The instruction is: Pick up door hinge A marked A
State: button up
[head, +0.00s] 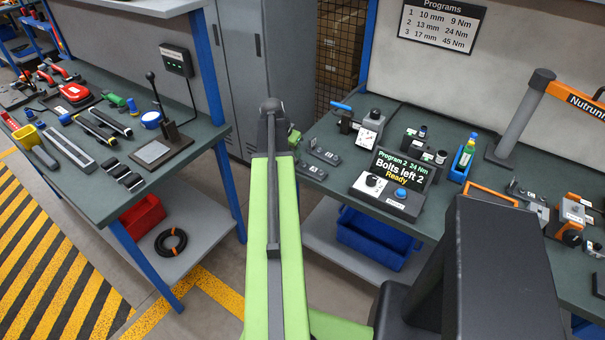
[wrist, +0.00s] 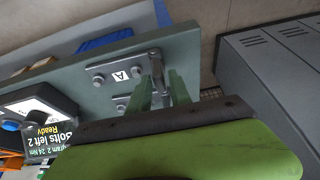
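Door hinge A (wrist: 110,73) is a grey metal plate with dark bolts and a white label reading A. It lies on the green bench top near its edge in the wrist view. It appears in the head view as the nearer of two small dark plates (head: 311,171). My gripper (wrist: 160,88) has two green fingers, spread apart, beside the right end of hinge A. A grey metal part shows between the fingers; I cannot tell whether they touch it. In the head view my gripper is mostly hidden behind my arm.
A second similar plate (wrist: 121,103) lies beside hinge A, partly hidden by a finger. A controller with a screen (head: 402,167) reading "Bolts left 2" stands to the right on the bench (head: 345,190). A blue bin (head: 375,240) sits below. Grey lockers (wrist: 270,70) stand nearby.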

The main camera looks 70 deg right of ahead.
aim_at(309, 165)
jog(key=b+x, duration=0.2)
jog(key=x, duration=0.1)
jog(key=shift+f, duration=0.2)
jog(key=shift+r, duration=0.2)
jog(key=shift+c, duration=0.5)
grip_shut()
jog(key=shift+a, duration=0.1)
